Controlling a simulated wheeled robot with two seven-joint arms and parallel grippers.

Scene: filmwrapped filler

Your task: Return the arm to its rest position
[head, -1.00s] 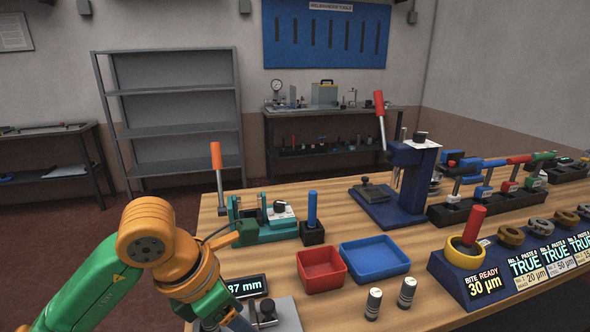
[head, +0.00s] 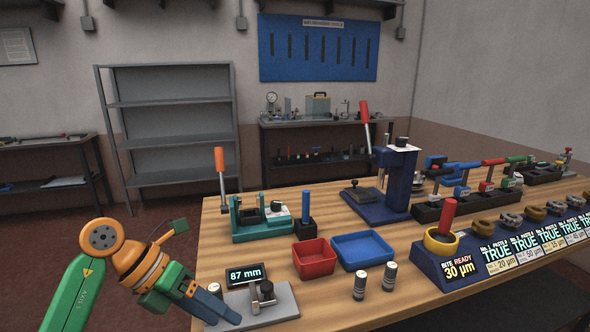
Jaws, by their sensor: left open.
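My left arm, green and orange, comes in at the lower left. My right gripper is out of view.
The wooden workbench (head: 270,255) holds a red tray (head: 314,266), a blue tray (head: 350,236), two small dark cylinders (head: 360,285) (head: 389,277), a teal fixture (head: 262,232), a dark blue lever press (head: 395,180) and a gauge stand (head: 450,265). Floor is clear behind my arm.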

